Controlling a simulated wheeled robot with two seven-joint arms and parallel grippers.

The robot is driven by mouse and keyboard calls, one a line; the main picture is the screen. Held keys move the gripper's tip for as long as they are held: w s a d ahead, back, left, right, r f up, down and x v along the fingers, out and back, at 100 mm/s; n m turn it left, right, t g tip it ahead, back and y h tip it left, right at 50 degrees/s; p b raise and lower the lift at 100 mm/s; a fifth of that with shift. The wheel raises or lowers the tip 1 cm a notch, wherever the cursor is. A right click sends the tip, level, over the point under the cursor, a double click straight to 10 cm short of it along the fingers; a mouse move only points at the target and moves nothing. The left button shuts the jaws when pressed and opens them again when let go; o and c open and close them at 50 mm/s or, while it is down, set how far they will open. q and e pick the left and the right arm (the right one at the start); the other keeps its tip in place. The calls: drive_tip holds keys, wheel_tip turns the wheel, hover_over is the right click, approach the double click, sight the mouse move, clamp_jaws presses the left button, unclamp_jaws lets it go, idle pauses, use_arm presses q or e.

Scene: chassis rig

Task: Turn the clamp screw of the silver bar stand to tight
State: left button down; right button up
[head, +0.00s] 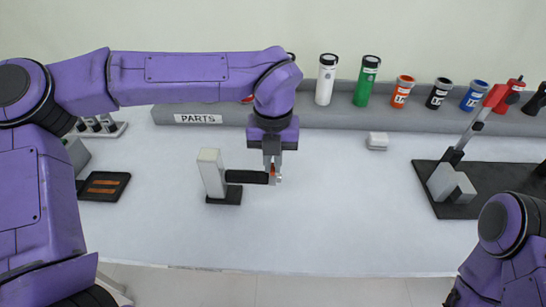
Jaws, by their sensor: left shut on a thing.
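A stand with a light silver-grey upright bar (211,172) stands on a small black base (224,196), left of the middle of the table. A black arm (246,177) reaches out to the right from the bar. My left gripper (273,176) points down at the right end of this arm. It is shut on a small part with red and light colours there, which looks like the clamp screw (278,178). The fingers hide most of the screw, so how far it is turned cannot be told. My right gripper is out of the picture; only part of its arm shows at bottom right.
A grey shelf holds a white bottle (326,80), a green bottle (367,82) and several cans. A small white block (377,141) lies before it. A black mat (432,187) carries a red-handled lever fixture (475,131). A black tray (104,187) lies left. The table's centre front is clear.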

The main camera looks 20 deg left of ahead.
sight(273, 167)
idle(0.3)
use_arm(q)
drive_tip(key=c, duration=1.2)
unclamp_jaws()
wheel_tip(273, 167, up, 11)
drive_tip(key=shift+f, duration=0.2)
